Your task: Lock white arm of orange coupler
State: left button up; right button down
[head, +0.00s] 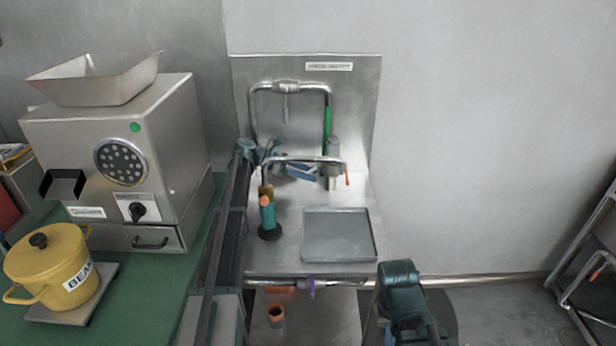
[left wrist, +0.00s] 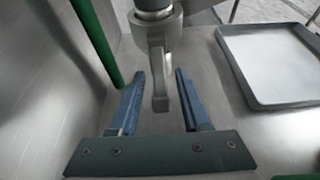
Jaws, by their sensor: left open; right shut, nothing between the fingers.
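A grey metal coupler (head: 333,150) sits at the end of the pipe on the steel stand, with an orange piece (head: 347,178) at its right. It also shows at the top of the left wrist view (left wrist: 152,18). A pale grey arm (left wrist: 158,78) hangs down from it, between my open left fingers, with gaps on both sides. My left gripper (head: 300,171) is beside the coupler, to its left; it also shows in the left wrist view (left wrist: 160,105). My right gripper (head: 388,334) is low at the front right, shut and empty, mostly hidden by my own arm.
A green pipe (head: 327,126) runs beside the coupler. An empty grey tray (head: 375,240) lies on the steel counter (head: 285,258). A teal-and-orange upright piece (head: 268,214) stands left of it. The grinder (head: 170,130) and yellow bean pot (head: 45,265) are on the green table.

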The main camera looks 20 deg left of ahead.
pick_arm(q)
grip_shut()
dwell(1.4)
